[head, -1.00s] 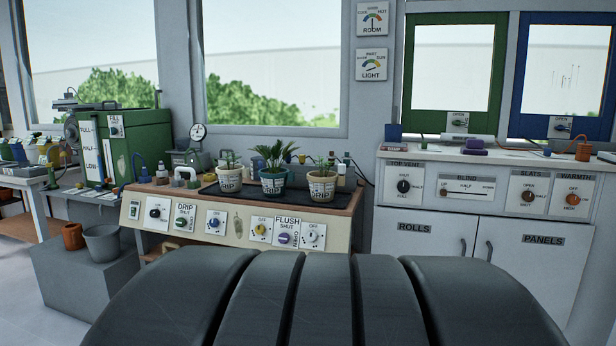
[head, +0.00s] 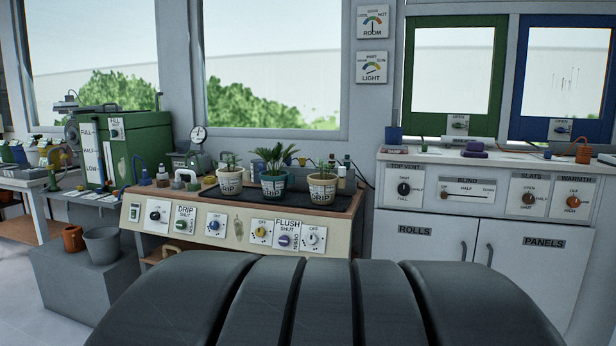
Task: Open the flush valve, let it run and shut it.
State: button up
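The flush valve is a purple-blue knob (head: 284,240) on a white plate labelled FLUSH, with SHUT above and OPEN up its right side. It is on the sloped front panel (head: 337,243) of the potting bench, between a yellow knob (head: 261,232) and a white knob (head: 312,238). The knob is too small to tell exactly where its pointer stands. My gripper does not show in the head view; large dark rounded parts of my own body fill the bottom.
Left of the flush plate are a DRIP valve (head: 181,226) and more knobs. A grey block (head: 90,277) with a brown pot and a grey bucket stands at the left. White cabinets (head: 475,246) stand at the right. Some floor shows at the lower left.

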aim_at(284, 241)
jog(key=i+j+u, duration=0.1)
jog(key=u, duration=0.3)
jog(key=i+j+u, duration=0.1)
jog(key=u, duration=0.3)
jog(key=i+j+u, duration=0.1)
jog(key=u, duration=0.3)
jog(key=i, duration=0.05)
